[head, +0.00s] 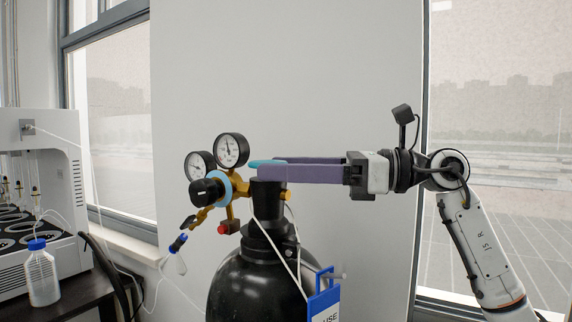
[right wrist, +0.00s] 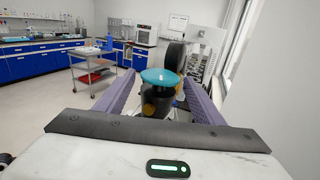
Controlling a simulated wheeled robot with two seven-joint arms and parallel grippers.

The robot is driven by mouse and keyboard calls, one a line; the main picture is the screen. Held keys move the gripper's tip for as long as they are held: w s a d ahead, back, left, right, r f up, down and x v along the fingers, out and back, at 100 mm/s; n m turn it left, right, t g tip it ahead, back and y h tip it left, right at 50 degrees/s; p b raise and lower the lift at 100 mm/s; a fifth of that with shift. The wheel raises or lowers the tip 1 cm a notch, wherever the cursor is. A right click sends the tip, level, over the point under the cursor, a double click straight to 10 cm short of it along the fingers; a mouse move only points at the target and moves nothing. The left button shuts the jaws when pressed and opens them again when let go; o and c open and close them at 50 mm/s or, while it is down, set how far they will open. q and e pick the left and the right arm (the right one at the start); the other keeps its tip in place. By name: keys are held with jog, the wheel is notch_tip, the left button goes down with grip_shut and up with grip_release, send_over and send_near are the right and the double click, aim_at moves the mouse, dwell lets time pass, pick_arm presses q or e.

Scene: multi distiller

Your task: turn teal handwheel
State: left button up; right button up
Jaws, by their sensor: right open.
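The teal handwheel (right wrist: 160,77) sits on top of the black gas cylinder (head: 258,287). In the head view only a teal sliver (head: 268,162) of it shows, beside the fingertips. My right gripper (head: 262,172) reaches in from the right with long purple fingers, level with the handwheel. In the right wrist view the right gripper (right wrist: 160,88) is open, with one finger on each side of the handwheel. I cannot tell whether either finger touches it. My left gripper is not in view.
A brass regulator (head: 235,186) with two round gauges (head: 231,150) is attached left of the valve. A blue-edged sign (head: 325,303) hangs on the cylinder. A distiller (head: 60,190) and a blue-capped bottle (head: 41,273) stand at left. The right wrist view shows a steel cart (right wrist: 92,64) farther off.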

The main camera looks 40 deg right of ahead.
jog(key=c, duration=0.9)
jog(key=shift+o, duration=0.2)
jog(key=shift+f+h, duration=0.1)
jog(key=shift+h, duration=0.2)
